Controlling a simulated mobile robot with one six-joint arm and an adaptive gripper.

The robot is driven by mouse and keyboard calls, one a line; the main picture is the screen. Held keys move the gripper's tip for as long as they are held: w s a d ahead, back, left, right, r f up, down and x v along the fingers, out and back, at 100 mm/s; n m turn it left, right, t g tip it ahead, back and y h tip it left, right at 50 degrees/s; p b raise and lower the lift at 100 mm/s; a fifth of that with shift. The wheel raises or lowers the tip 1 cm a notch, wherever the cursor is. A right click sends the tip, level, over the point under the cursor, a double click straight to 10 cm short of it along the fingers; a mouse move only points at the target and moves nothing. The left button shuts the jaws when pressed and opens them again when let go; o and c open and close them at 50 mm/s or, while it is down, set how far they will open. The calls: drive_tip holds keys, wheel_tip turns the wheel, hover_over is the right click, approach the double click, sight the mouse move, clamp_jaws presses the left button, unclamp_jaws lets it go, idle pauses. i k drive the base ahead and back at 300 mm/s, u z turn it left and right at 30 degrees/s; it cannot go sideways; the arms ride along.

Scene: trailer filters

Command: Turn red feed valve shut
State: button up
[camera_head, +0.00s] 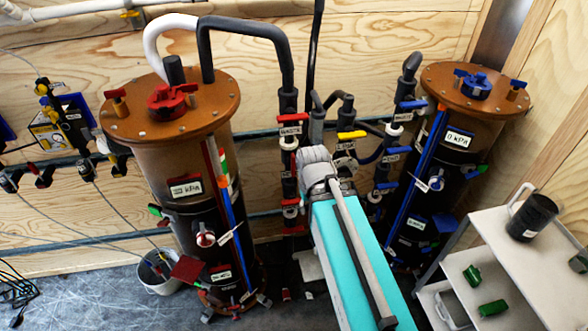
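Red valve handles sit on the dark vertical pipe (288,180) between the two tanks. My teal and grey arm reaches up from the bottom toward the pipes. My gripper does not show; it may be hidden behind the arm.
A brown-lidded tank with a red top knob (172,101) stands left; another with a blue top knob (476,84) stands right. A yellow handle (351,134) is just above my arm's end. A white bucket (160,272) and a grey shelf (514,215) flank the floor.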

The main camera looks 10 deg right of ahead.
sight(292, 160)
drive_tip(key=k, duration=1.35)
drive_tip(key=u, duration=0.2)
drive_tip(key=i, duration=0.9)
drive_tip(key=z, duration=0.2)
